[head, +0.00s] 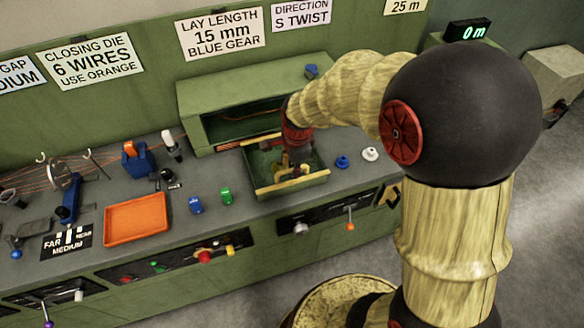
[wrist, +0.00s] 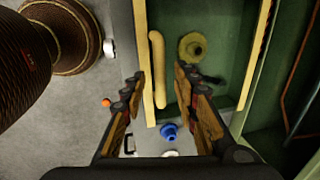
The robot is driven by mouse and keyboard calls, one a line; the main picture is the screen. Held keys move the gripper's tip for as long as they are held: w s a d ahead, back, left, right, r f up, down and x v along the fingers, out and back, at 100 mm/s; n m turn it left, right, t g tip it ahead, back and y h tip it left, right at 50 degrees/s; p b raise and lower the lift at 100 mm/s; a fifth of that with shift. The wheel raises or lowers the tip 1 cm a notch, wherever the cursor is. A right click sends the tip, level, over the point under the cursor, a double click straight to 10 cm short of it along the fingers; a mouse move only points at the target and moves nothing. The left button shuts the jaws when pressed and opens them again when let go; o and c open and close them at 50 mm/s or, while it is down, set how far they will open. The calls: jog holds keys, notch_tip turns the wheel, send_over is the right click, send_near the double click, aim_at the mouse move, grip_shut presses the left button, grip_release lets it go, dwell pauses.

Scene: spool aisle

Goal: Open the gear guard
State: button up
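The gear guard (head: 262,192) is a green box with yellow edging on the bench, in front of the long green housing. In the wrist view its yellow edge (wrist: 141,30) and a yellow bar handle (wrist: 157,90) show, with a yellow gear (wrist: 186,46) with a dark hub beside the handle. I cannot tell whether a clear panel covers the gear. My gripper (wrist: 160,78) is open, its fingers apart on either side of the handle in the picture. Contact is not visible. In the head view my gripper (head: 297,165) is over the guard and partly hides it.
A blue gear (head: 342,162) and a white gear (head: 370,154) stand on the bench right of the guard. The green housing (head: 225,90) rises behind.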

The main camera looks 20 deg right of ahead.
jog(key=shift+f, duration=0.25)
jog(key=shift+c, duration=0.6)
grip_shut()
